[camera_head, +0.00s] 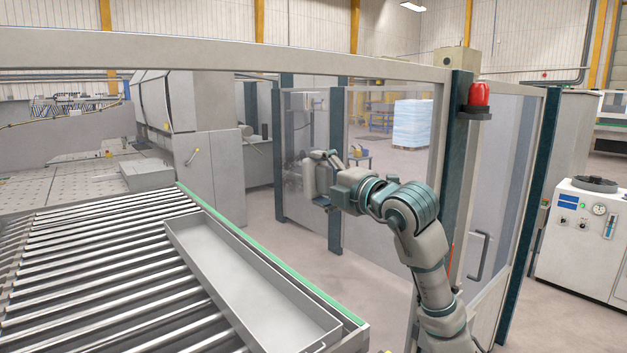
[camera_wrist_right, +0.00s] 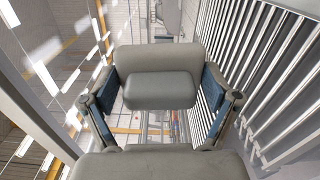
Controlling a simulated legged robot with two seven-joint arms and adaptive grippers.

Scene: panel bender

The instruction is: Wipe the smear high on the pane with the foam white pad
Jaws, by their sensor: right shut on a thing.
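My right gripper (camera_head: 328,180) is at the end of my outstretched right arm, in front of the clear pane (camera_head: 298,115) in the head view. It is shut on the pale foam pad (camera_head: 309,180). In the right wrist view the pad (camera_wrist_right: 160,90) looks grey and sits between the two fingers (camera_wrist_right: 160,112). A faint whitish, speckled smear (camera_head: 292,183) shows on the pane just left of the pad. I cannot tell whether the pad touches the pane. My left gripper is out of view.
A roller conveyor (camera_head: 95,265) with a long grey tray (camera_head: 250,290) lies at the left. A dark post (camera_head: 455,170) with a red beacon (camera_head: 479,94) stands close to my right arm.

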